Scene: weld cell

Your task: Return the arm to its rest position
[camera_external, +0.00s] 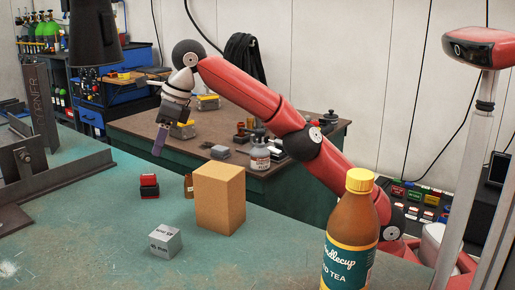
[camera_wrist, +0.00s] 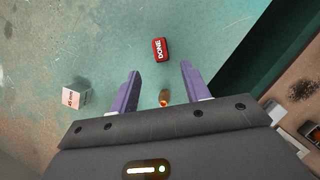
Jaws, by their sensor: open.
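My red arm reaches from the right over the green table (camera_external: 90,235) in the external view. My gripper (camera_external: 158,143) hangs at its end, pointing down, well above the table and left of the tan box. In the wrist view my gripper (camera_wrist: 158,82) shows two purple fingers spread apart with nothing held between them. Beyond the fingertips a red block marked DONE (camera_wrist: 160,49) lies on the table below. A small brown bottle (camera_wrist: 165,97) shows between the fingers, lower down on the table.
A tan box (camera_external: 219,198), a grey cube (camera_external: 165,241), stacked red and dark blocks (camera_external: 149,186) and a tall tea bottle (camera_external: 350,235) stand on the green table. A brown-topped bench (camera_external: 150,126) behind holds a white-labelled jar (camera_external: 260,155). Steel fixtures (camera_external: 25,160) stand at left.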

